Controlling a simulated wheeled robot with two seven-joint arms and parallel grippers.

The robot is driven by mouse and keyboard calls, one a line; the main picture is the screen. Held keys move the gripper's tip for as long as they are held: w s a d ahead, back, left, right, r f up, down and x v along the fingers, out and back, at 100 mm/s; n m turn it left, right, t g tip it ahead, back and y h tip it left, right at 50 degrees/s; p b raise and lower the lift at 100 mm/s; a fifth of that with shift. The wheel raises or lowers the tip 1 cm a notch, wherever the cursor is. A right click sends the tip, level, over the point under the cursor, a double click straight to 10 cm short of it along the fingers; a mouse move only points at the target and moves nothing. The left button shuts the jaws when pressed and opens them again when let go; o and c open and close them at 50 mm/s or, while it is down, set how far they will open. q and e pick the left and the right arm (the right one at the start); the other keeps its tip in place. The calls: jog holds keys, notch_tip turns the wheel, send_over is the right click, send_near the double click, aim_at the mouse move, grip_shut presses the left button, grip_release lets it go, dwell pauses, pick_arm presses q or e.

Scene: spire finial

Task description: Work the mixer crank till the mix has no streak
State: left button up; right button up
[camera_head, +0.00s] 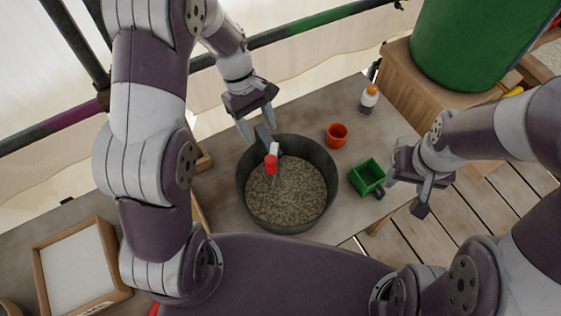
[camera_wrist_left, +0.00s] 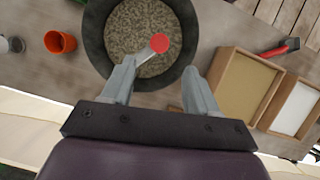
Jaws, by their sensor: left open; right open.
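A dark round mixing tub (camera_head: 334,178) stands on the wooden table, filled with a speckled grey-brown mix (camera_head: 285,197). A crank with a red knob (camera_head: 271,163) sits over the tub's upper left part. My left gripper (camera_head: 255,130) is open and empty at the tub's far rim, above and behind the knob. In the left wrist view the red knob (camera_wrist_left: 160,43) shows beyond the gap between the open fingers, apart from them. My right gripper (camera_head: 405,198) is open and empty, right of the green box. Whether fine streaks run through the mix I cannot tell.
A green open box (camera_head: 367,177), an orange cup (camera_head: 337,135) and an orange-capped bottle (camera_head: 368,99) stand right of the tub. A wooden-framed tray (camera_head: 80,268) lies at lower left. A large green barrel (camera_head: 470,45) stands on a wooden crate (camera_head: 410,85) at upper right.

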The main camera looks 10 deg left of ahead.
aim_at(270, 157)
pick_arm(q)
jog(key=p+x, duration=0.2)
jog(key=x, duration=1)
jog(key=shift+d+f, duration=0.1)
jog(key=shift+f, duration=0.3)
grip_shut()
pick_arm(e)
notch_tip(270, 157, up, 2)
jog(key=shift+r+n, duration=0.1)
jog(key=shift+n, duration=0.2)
